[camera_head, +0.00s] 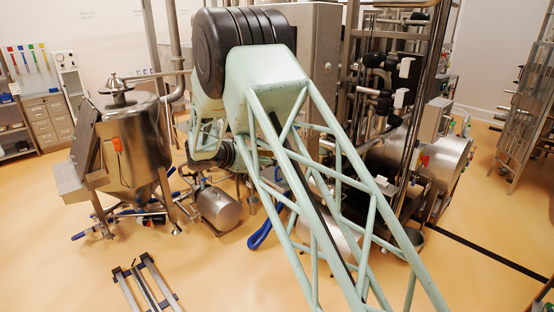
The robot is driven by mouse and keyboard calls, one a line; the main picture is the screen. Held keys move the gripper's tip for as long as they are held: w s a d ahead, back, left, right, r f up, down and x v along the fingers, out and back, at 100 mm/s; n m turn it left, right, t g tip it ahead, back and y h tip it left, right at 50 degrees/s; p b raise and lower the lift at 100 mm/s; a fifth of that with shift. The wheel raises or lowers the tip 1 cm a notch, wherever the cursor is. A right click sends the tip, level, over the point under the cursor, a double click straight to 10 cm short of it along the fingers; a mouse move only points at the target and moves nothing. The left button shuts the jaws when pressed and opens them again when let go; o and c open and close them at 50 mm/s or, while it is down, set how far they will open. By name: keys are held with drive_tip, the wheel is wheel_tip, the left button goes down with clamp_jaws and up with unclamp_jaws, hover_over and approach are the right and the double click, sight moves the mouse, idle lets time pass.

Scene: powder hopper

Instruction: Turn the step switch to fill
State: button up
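A steel hopper (138,150) with a conical lower part stands at the left on legs. A slanted grey panel (86,138) and a pale box (72,184) sit on its left side. A small orange-red part (117,145) is on its front. I cannot make out the step switch or its setting. My mint-green arm crosses the middle of the view and hides what lies behind it. My gripper is not visible, so its distance from the hopper cannot be told.
A small steel tank (218,207) and a blue handle (260,236) are low in the middle. Dense pipework (385,95) and a horizontal steel vessel (447,160) stand right. A low metal frame (148,284) lies front left. The right foreground floor is clear.

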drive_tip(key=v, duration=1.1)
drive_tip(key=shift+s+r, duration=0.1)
